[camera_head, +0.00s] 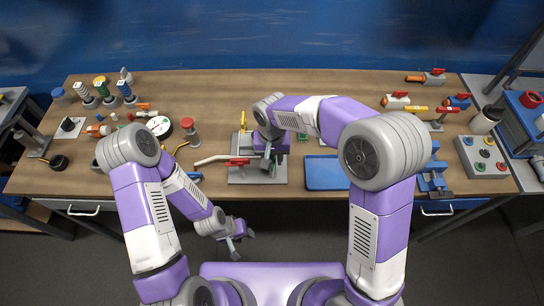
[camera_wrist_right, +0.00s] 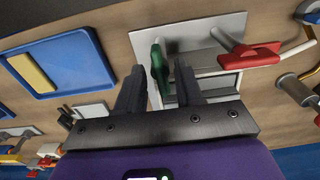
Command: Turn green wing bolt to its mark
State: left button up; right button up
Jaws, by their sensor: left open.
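The green wing bolt (camera_wrist_right: 158,58) shows in the right wrist view on a light grey plate (camera_wrist_right: 215,32), in the gap between my right fingertips. It is nearer the left finger; I cannot tell if they touch. My right gripper (camera_wrist_right: 163,72) is open over the plate. In the head view my right gripper (camera_head: 268,160) is above the same plate (camera_head: 243,179), and the bolt is mostly hidden there. A mark for the bolt cannot be made out. My left gripper (camera_head: 238,240) is open and empty, low in front of the table.
A red lever (camera_wrist_right: 248,53) is on the same plate, close to the right gripper. A blue tray (camera_head: 325,173) lies to the right. A yellow-handled valve (camera_head: 243,121) stands behind. Several bottles and fittings crowd the left; a grey button box (camera_head: 483,157) is at far right.

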grip_shut()
jog(key=shift+n, duration=0.4)
jog(key=n+p, duration=0.1)
jog(key=n, duration=0.2)
jog(key=shift+n, duration=0.4)
jog(key=n+p, duration=0.1)
jog(key=n, duration=0.3)
jog(key=shift+w+r+n, duration=0.1)
jog(key=shift+n, duration=0.2)
jog(key=n+p, duration=0.1)
jog(key=n, duration=0.3)
jog(key=n+p, duration=0.1)
jog(key=n, duration=0.3)
jog(key=shift+n, duration=0.3)
